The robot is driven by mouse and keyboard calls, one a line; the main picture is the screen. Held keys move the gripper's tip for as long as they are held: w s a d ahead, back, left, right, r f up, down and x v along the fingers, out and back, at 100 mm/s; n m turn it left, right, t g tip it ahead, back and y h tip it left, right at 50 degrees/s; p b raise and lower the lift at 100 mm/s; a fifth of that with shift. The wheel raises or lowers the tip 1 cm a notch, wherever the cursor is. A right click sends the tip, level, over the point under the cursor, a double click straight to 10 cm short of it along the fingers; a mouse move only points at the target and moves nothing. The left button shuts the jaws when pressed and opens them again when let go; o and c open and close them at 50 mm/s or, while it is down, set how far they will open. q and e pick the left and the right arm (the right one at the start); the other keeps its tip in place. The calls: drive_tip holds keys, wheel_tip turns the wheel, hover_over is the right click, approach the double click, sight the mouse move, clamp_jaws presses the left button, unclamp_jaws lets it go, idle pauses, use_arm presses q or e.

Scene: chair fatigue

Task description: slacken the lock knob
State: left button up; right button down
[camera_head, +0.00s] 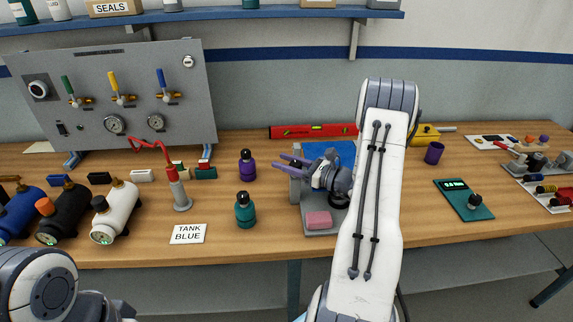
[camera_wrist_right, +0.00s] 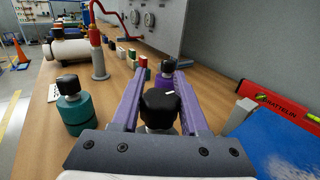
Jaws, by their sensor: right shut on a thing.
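The lock knob (camera_wrist_right: 160,104) is black and faceted with a short white mark on top. In the right wrist view it sits between the purple fingers of my right gripper (camera_wrist_right: 160,78), which is shut on it. In the head view, my right gripper (camera_head: 281,161) reaches leftward over a grey fixture (camera_head: 295,190) with a blue plate behind it, and the knob (camera_head: 296,164) is partly hidden by the fingers. My left arm shows only at the bottom left of the head view; its gripper is out of frame.
A teal bottle (camera_head: 245,211) and a purple bottle (camera_head: 247,166) stand left of the fixture. A pink block (camera_head: 318,219) lies on its front. A red level (camera_head: 300,131) lies behind. A red-handled post (camera_head: 180,192) and tanks (camera_head: 118,208) stand farther left.

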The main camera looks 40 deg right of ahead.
drive_tip(key=shift+r, duration=0.1)
drive_tip(key=shift+c, duration=2.1)
unclamp_jaws()
drive_tip(key=shift+s, duration=0.1)
drive_tip(key=b+v, duration=0.2)
drive_tip(key=v, duration=0.8)
drive_tip(key=shift+d+b, duration=0.2)
drive_tip(key=shift+b, duration=0.15)
drive_tip(key=shift+s, duration=0.1)
